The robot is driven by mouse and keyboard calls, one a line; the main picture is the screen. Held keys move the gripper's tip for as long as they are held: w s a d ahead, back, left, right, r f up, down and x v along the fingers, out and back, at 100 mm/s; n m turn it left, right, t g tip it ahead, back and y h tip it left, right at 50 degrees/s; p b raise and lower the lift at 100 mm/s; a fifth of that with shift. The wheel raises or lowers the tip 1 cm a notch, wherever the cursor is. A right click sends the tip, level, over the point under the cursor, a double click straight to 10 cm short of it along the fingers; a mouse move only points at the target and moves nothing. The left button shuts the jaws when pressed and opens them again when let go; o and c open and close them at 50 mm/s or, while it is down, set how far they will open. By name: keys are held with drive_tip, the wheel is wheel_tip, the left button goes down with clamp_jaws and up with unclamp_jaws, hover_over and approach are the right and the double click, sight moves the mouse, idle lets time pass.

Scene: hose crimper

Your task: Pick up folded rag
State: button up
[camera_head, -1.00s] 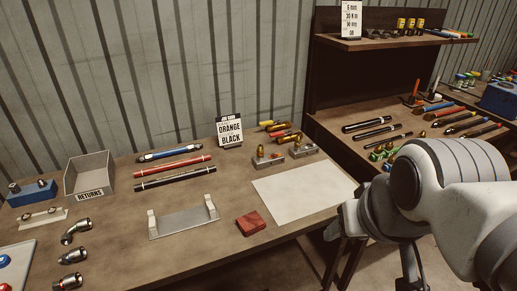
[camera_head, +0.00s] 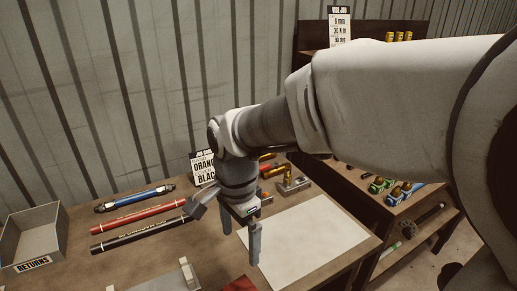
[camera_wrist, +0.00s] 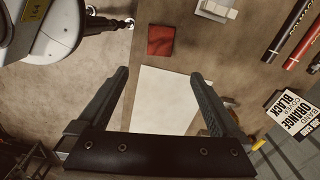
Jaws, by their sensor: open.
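The folded rag (camera_wrist: 161,41) is a small red square lying flat on the table. In the wrist view it sits beyond the fingertips, near the table edge, just past the white sheet. In the head view only part of the rag (camera_head: 240,285) shows at the bottom edge. My gripper (camera_head: 241,245) points down above the table near the left edge of the white sheet, apart from the rag. In the wrist view my gripper (camera_wrist: 158,80) has its two fingers spread wide with nothing between them.
A white sheet (camera_head: 310,245) lies beside the rag. A metal bracket (camera_head: 165,280), red and black hoses (camera_head: 140,215), a job card (camera_head: 203,168) and a grey returns bin (camera_head: 30,240) stand to the left. Small metal fittings (camera_head: 290,183) lie behind the sheet.

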drive_tip(key=b, duration=0.2)
hover_over(240, 290)
drive_tip(key=f, duration=1.2)
drive_tip(key=shift+w+d+f, duration=0.1)
drive_tip(key=shift+d+f, duration=0.1)
drive_tip(key=shift+a+f+b, duration=0.15)
drive_tip(key=shift+f+b, duration=0.3)
drive_tip(key=shift+f, duration=2.2)
drive_tip(key=shift+c, duration=0.2)
drive_tip(key=c, duration=1.2)
drive_tip(key=shift+c, duration=0.2)
